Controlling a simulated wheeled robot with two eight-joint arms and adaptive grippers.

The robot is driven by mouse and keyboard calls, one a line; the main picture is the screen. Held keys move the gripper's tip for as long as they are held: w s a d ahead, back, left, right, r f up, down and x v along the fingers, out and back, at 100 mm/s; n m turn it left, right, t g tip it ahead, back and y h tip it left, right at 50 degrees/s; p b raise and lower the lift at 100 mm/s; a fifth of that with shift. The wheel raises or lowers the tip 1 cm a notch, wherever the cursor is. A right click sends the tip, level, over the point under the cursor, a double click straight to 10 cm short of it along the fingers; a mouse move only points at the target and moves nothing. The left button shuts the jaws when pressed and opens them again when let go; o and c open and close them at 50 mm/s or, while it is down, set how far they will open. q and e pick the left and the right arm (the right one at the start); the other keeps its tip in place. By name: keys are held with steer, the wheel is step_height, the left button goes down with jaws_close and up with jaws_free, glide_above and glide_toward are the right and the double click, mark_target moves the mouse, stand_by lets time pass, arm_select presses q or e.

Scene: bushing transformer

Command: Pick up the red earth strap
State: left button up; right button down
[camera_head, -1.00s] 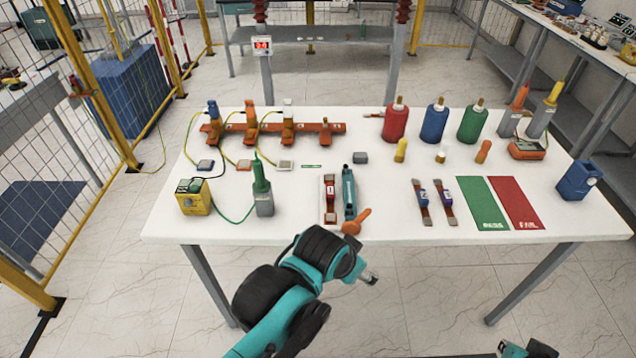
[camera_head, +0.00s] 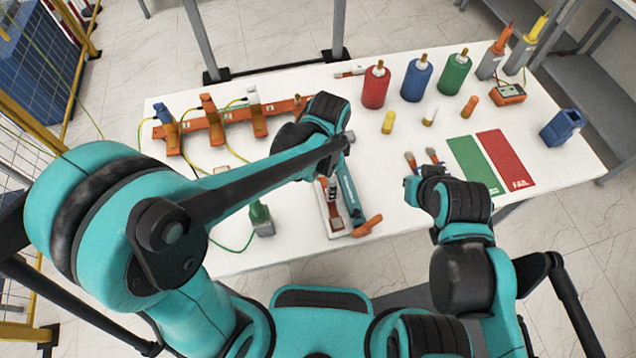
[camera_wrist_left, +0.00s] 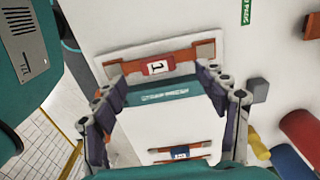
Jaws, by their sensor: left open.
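The red earth strap (camera_wrist_left: 158,68), a copper strip with a red tag marked 1, lies on a pale raised plate in the left wrist view. In the head view the strap (camera_head: 334,212) is partly covered by my left arm. My left gripper (camera_wrist_left: 162,80) is open above it, fingertips near the strap's two ends. Whether they touch it I cannot tell. A teal tool (camera_wrist_left: 163,92) lies beside the strap and shows between the fingers. My right gripper (camera_head: 412,188) hangs near the two other straps (camera_head: 432,156); its jaws are too small to read.
An orange handle (camera_head: 367,225) lies close to the teal tool. A blue-tagged strap (camera_wrist_left: 180,153) lies lower in the wrist view. Red (camera_head: 376,86), blue (camera_head: 417,79) and green (camera_head: 454,75) bottles stand behind. An orange rack (camera_head: 217,133) stands at the back left.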

arm_select(q)
steer(key=f, duration=0.2)
steer(key=f+b, duration=0.1)
steer(key=f, duration=0.1)
steer(key=d+f+b, duration=0.1)
steer(key=f, duration=0.1)
steer(key=shift+s+f, duration=0.15)
steer(key=shift+f, duration=0.15)
steer(key=shift+c, duration=0.3)
steer(key=c, duration=1.2)
